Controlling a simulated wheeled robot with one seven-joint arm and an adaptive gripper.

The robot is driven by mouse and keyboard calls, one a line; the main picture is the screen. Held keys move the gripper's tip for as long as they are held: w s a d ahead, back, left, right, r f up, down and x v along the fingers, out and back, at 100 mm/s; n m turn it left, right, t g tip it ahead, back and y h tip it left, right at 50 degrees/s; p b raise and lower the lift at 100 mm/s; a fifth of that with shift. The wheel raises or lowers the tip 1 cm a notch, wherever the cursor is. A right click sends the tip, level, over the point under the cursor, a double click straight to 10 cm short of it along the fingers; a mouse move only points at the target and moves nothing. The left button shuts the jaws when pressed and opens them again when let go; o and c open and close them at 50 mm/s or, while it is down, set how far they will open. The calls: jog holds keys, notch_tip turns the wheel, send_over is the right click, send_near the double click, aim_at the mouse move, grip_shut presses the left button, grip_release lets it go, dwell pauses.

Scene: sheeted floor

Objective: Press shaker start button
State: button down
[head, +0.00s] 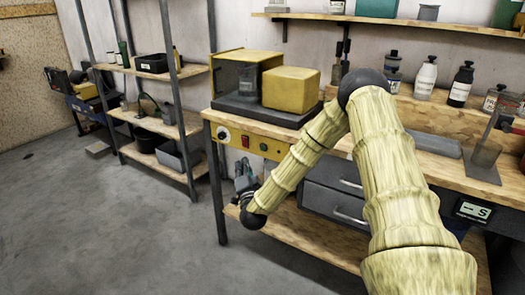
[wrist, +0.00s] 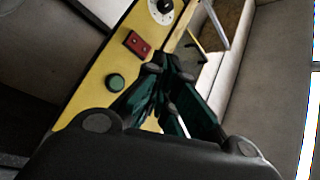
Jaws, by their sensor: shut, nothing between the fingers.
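The shaker (head: 290,88) is a yellow box on a dark base on the wooden bench. Below it, the yellow control panel (head: 232,144) on the bench front carries a white dial (head: 222,133), a red switch (head: 245,141) and a round green button (head: 264,147). The wrist view shows the green button (wrist: 115,82), red switch (wrist: 137,43) and dial (wrist: 162,8) in a row. My gripper (wrist: 168,66) is shut and empty, its tips right of the green button near the panel's edge. In the head view my gripper (head: 243,178) is just below the panel. Contact cannot be told.
A metal rack (head: 175,125) with bins stands left of the bench. Grey drawers (head: 335,172) sit under the bench top to the right of the panel. Bottles (head: 426,78) line the back ledge. The grey floor (head: 120,230) at front left is clear.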

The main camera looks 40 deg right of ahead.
aim_at(263, 148)
jog(key=w+d, duration=0.3)
jog(key=d, duration=0.5)
jog(key=shift+w, duration=0.15)
dwell(0.4)
jog(key=shift+d, duration=0.15)
dwell(1.2)
jog(key=shift+w+d, duration=0.15)
jog(key=shift+d, duration=0.1)
